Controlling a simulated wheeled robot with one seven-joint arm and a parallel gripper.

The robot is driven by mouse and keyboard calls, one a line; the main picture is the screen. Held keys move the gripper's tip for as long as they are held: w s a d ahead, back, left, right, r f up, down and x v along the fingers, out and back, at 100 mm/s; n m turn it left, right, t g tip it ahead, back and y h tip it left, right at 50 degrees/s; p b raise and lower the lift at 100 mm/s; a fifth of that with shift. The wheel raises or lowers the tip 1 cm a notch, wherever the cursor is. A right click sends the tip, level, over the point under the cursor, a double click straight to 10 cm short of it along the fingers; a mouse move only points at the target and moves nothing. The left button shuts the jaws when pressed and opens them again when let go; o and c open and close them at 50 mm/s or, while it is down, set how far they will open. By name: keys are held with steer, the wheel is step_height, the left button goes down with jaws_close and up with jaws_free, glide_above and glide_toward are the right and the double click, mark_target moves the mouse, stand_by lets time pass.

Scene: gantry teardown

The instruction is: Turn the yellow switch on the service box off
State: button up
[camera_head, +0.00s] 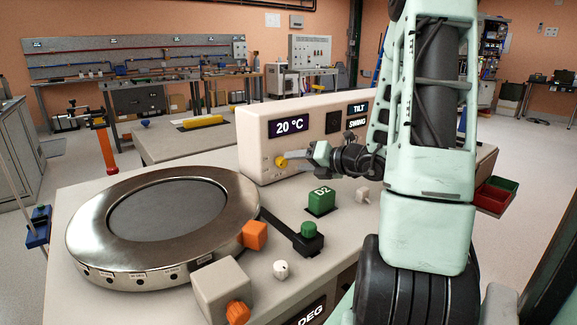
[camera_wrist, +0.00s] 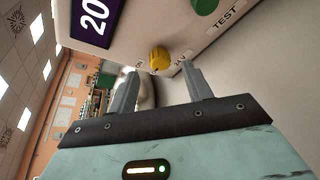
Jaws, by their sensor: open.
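The service box (camera_head: 253,163) is a cream box with a dark "20 °C" display, at the back of the bench. Its yellow switch (camera_head: 281,161), a round knob, is low on the front face under the display. It also shows in the wrist view (camera_wrist: 159,58), near the top centre. My gripper (camera_head: 298,157) is open and empty, pointed at the knob from the right in the head view. In the wrist view the two fingertips (camera_wrist: 158,72) stand either side of the knob's line, apparently just short of it. The knob's exact setting is hard to read.
On the bench are a round metal plate unit (camera_head: 160,272), a green "D2" block (camera_head: 321,200), a dark lever with a green knob (camera_head: 308,240), an orange block (camera_head: 254,235) and a small white knob (camera_head: 281,269). A green button (camera_wrist: 204,5) sits near the yellow knob.

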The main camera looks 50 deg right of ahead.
mark_target(285, 162)
steer(key=shift+x, duration=2.1)
steer(key=shift+c, duration=0.3)
steer(key=c, duration=0.9)
